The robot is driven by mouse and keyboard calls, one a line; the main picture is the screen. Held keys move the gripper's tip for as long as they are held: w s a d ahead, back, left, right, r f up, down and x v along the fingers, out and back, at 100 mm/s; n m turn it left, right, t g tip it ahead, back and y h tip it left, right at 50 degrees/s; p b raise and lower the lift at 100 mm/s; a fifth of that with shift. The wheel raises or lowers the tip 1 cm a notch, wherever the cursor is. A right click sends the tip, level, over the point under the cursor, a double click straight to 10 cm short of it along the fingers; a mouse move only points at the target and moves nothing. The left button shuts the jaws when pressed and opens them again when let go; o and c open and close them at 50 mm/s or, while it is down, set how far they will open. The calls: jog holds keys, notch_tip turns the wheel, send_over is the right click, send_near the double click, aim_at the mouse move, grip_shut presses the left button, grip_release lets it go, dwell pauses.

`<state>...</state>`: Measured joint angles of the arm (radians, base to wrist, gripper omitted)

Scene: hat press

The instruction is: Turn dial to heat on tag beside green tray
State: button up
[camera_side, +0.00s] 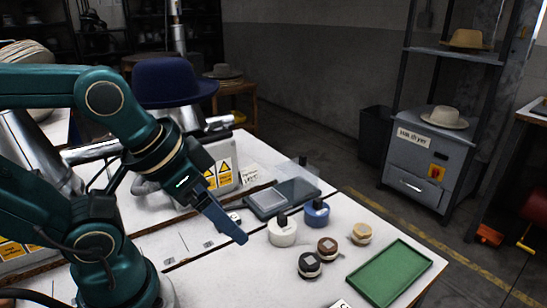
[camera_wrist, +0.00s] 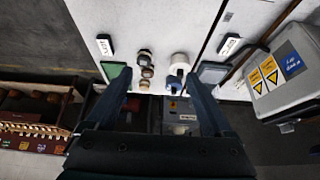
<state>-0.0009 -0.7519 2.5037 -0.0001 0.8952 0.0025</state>
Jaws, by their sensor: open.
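The green tray (camera_side: 390,273) lies at the right front of the white table; part of it shows at the left in the wrist view (camera_wrist: 113,69). A small white tag (camera_wrist: 105,46) stands beside it there, its writing too small to read. Only an edge of a tag (camera_side: 341,304) shows at the bottom of the side view. I cannot make out the dial in either view. My gripper (camera_side: 228,222) hangs over the table, left of the white pot. In the wrist view my gripper (camera_wrist: 158,78) has its fingers wide apart, with nothing held.
A white pot (camera_side: 282,233), a blue pot (camera_side: 317,214) and small round pieces (camera_side: 309,265) stand between my gripper and the tray. A grey flat tray (camera_side: 268,200) lies behind. A grey machine with yellow warning labels (camera_wrist: 270,73) stands at right in the wrist view.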

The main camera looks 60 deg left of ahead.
jog(key=shift+s, duration=0.1)
jog(key=c, duration=0.5)
jog(key=shift+o, duration=0.2)
jog(key=w+a+r+m, duration=0.2)
jog(key=w+a+r, duration=0.6)
jog(key=w+r, duration=0.3)
jog(key=n+g+y, duration=0.1)
jog(key=n, duration=0.4)
send_over(215, 121)
jog(key=s, duration=0.2)
jog(key=f, duration=0.3)
jog(key=shift+s+d, duration=0.15)
jog(key=shift+d, duration=0.2)
jog(key=shift+a+f, duration=0.1)
jog(key=shift+x, duration=2.35)
grip_shut()
